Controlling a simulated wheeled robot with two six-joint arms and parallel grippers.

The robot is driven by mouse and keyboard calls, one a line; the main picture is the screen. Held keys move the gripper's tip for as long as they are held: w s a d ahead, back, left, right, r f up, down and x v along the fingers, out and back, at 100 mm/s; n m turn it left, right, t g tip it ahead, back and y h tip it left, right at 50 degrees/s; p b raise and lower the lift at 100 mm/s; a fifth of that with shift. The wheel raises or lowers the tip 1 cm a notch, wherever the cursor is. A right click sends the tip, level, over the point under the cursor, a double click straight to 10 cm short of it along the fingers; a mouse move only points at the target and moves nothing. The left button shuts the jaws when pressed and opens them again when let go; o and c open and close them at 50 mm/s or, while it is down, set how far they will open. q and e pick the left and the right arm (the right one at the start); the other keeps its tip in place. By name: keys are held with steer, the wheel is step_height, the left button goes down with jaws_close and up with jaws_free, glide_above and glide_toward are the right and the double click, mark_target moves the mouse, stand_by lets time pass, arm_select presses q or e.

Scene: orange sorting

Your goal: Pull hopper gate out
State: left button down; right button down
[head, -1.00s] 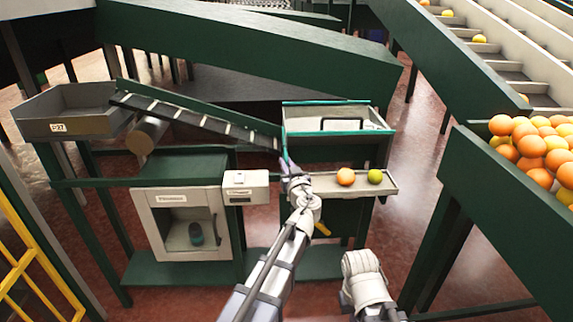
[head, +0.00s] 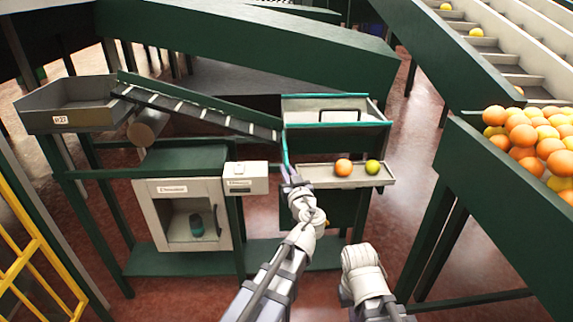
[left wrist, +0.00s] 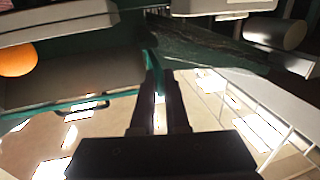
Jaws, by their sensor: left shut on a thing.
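The hopper (head: 384,140) is a dark green bin with a teal rim and a pale inside, at the middle of the head view. The hopper gate seems to be the thin teal strip (head: 285,148) at its left end. My left gripper (head: 291,178) is at the near end of this strip, between the conveyor's lower end and the small tray. In the left wrist view my left gripper's dark fingers (left wrist: 158,103) are shut on the teal strip (left wrist: 152,58). The fingers partly hide it. My right arm shows at the bottom of the head view, but its gripper does not.
A tray (head: 315,178) right of my left gripper bears an orange (head: 343,166) and a yellow-green fruit (head: 372,166). A belt conveyor (head: 200,112) slopes down to the hopper's left. A grey cabinet (head: 148,220) stands at left; a full orange bin (head: 500,215) stands at right.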

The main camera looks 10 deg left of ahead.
arm_select(q)
steer(key=c, duration=0.9)
jaws_free()
steer(key=v, duration=0.7)
steer(key=shift+s+d, duration=0.15)
steer(key=shift+s, duration=0.15)
steer(key=s+a+f+m+g+h+p, duration=0.1)
steer(key=s+f+m+g+h+p, duration=0.1)
steer(key=s+g+p, duration=0.85)
steer(key=s+d+m+g+h+p, duration=0.1)
steer(key=s+d+m+h+p, duration=0.1)
steer(key=s+d, duration=0.1)
steer(key=s+d+m+g+h+p, duration=0.1)
steer(key=s+d+m+g+p, duration=0.1)
steer(key=s+d+m+p, duration=0.1)
steer(key=s+d+m+g+h+p, duration=0.2)
steer(key=s+d+p, duration=0.1)
steer(key=s, duration=0.1)
steer(key=shift+s+d+f+g+h, duration=0.25)
steer(key=shift+s+f+h, duration=0.05)
steer(key=shift+s+f, duration=0.1)
